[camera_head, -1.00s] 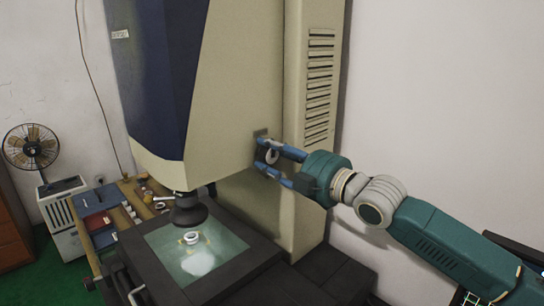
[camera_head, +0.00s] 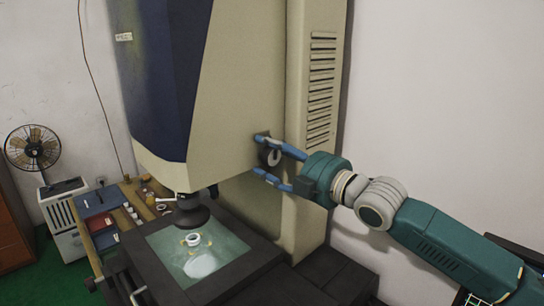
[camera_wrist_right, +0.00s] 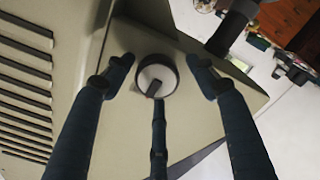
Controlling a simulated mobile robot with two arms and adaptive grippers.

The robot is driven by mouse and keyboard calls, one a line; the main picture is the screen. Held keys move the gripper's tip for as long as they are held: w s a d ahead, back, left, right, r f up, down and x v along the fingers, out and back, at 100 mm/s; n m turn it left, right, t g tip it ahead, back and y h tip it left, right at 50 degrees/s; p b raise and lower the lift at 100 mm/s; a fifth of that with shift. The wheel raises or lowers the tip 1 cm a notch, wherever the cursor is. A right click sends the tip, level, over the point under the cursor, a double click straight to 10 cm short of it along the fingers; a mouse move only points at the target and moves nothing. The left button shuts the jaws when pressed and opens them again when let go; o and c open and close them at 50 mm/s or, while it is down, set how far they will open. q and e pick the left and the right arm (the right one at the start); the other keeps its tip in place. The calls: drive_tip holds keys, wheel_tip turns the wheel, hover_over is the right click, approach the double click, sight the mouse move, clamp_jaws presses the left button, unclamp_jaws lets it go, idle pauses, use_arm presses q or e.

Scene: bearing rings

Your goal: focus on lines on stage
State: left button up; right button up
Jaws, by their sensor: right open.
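The tall beige and dark blue machine (camera_head: 240,100) has a round knob (camera_head: 272,157) on its side. In the right wrist view the knob (camera_wrist_right: 157,76) has a pale face with a dark bar across it. My right gripper (camera_head: 258,155) is open, its fingers on either side of the knob with gaps between; the fingers also show in the wrist view (camera_wrist_right: 160,66). The dark lens (camera_head: 188,212) hangs over the glass stage (camera_head: 225,242). A small white ring (camera_head: 192,239) lies on the stage, beside a bright oval light patch (camera_head: 202,265). Lines are too small to tell. My left gripper is out of view.
A wooden bench (camera_head: 143,208) with blue and red trays and small parts stands behind the stage at the left. A fan (camera_head: 33,147) stands on a white cabinet (camera_head: 64,205) farther left. A white wall is behind my right arm.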

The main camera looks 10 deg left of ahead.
drive_tip(key=shift+s+d+f, duration=0.1)
drive_tip(key=shift+d+f, duration=0.05)
drive_tip(key=shift+d, duration=0.25)
drive_tip(key=v, duration=1.1)
drive_tip(key=shift+s, duration=0.25)
idle(0.3)
